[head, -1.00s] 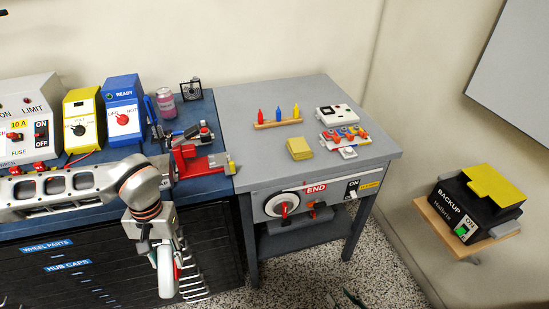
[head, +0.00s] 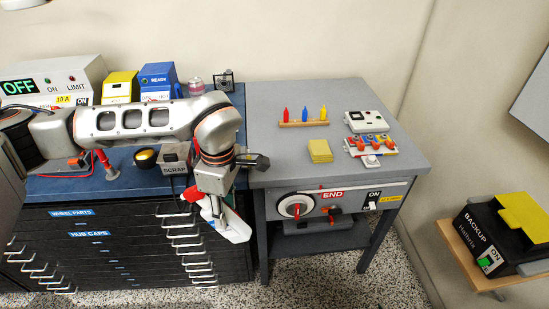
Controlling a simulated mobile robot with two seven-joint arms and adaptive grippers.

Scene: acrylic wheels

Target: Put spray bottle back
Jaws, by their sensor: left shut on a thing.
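The bottle hangs tilted in front of the drawer cabinet's right side, below the blue worktop's front edge. The gripper hides part of its top. My right gripper is not in view.

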